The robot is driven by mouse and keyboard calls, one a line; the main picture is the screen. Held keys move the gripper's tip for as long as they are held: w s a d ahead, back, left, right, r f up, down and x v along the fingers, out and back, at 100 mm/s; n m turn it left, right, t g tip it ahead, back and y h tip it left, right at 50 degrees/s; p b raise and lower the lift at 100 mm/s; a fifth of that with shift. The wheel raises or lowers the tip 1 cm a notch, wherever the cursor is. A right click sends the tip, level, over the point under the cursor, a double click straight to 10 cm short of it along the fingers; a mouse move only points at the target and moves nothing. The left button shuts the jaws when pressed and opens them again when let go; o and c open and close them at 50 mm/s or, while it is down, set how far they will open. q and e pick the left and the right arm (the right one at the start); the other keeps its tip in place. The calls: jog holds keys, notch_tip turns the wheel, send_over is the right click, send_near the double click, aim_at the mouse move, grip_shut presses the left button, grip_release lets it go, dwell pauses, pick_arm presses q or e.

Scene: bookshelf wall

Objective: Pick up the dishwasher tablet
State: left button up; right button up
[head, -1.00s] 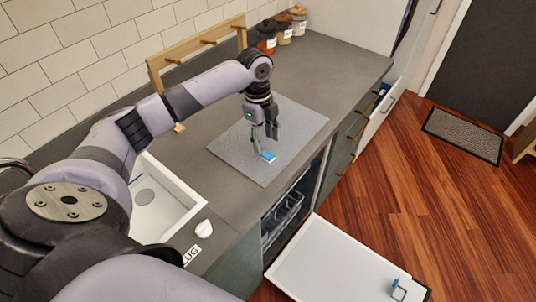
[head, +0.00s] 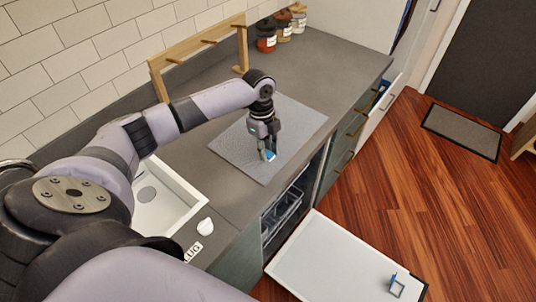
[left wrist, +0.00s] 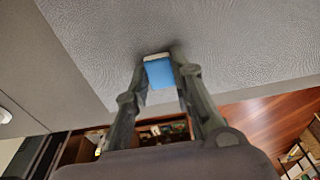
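The dishwasher tablet (head: 271,155) is a small blue block with a whitish layer, on the grey mat (head: 228,146) on the counter. My left gripper (head: 267,153) points down at it and partly hides it in the head view. In the left wrist view the tablet (left wrist: 158,72) sits between the two fingertips (left wrist: 160,68), which lie close against its two sides with no clear gap. The tablet still appears at mat level. My right gripper is in neither view.
A white sink (head: 165,200) is left of the mat, with a wooden rack (head: 200,55) behind. Jars (head: 267,36) stand at the back. The open dishwasher door (head: 335,262) lies below the counter's front edge, with a small blue-and-white item (head: 396,286) on it.

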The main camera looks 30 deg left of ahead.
pick_arm(q)
jog(key=shift+c, duration=1.3)
